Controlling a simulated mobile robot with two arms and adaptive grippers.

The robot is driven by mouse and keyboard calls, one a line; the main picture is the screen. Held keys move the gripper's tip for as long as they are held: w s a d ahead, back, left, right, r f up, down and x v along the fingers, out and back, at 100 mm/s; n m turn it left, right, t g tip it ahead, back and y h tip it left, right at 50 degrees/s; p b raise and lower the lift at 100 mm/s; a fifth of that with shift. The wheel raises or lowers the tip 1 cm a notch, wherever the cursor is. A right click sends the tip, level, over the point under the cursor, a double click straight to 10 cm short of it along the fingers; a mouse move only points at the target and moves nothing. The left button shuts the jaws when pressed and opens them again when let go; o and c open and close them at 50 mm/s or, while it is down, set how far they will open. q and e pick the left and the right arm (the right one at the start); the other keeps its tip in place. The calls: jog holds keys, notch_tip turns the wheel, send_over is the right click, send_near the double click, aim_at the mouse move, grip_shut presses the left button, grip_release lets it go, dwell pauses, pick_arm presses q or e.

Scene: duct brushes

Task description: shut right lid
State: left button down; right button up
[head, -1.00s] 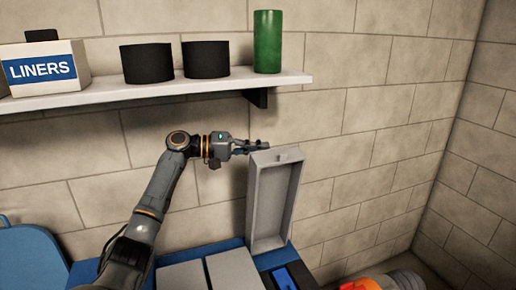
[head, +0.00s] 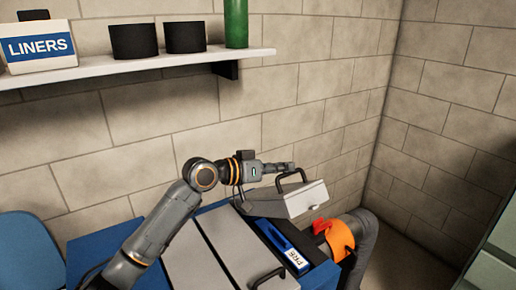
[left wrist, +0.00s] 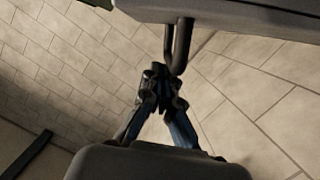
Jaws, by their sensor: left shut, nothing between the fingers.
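The right lid (head: 297,200) is a grey, box-shaped lid. It stands part open, tilted forward over the right compartment of the blue chest (head: 322,274). A dark handle (head: 291,178) is on its upper face. My left gripper (head: 291,167) is shut and empty, just above and behind the lid, close to the handle. The left wrist view shows its closed fingertips (left wrist: 160,74) beside the dark handle (left wrist: 180,48); whether they touch I cannot tell. The lid's grey edge (left wrist: 240,12) crosses the top there. My right gripper is out of view.
A blue item with a white label (head: 288,250) lies in the open compartment. The middle lid (head: 240,248) lies flat. An orange object (head: 340,238) and a grey cylinder (head: 366,236) are to the right. A shelf (head: 150,64) with a liners box (head: 38,46) is on the wall.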

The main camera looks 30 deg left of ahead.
aim_at(294, 190)
pick_arm(q)
jog(key=shift+m, duration=0.7)
jog(key=d+f, duration=0.1)
jog(key=s+d+f, duration=0.2)
jog(key=d+f, duration=0.1)
jog(key=shift+s, duration=0.1)
jog(key=s+d+f+y, duration=0.1)
jog(key=s+d+f, duration=0.1)
jog(key=d+f, duration=0.4)
notch_tip(294, 190, down, 4)
jog(key=shift+s+f+m+b, duration=0.15)
jog(key=shift+s+m+b, duration=0.25)
jog(key=shift+d, duration=0.1)
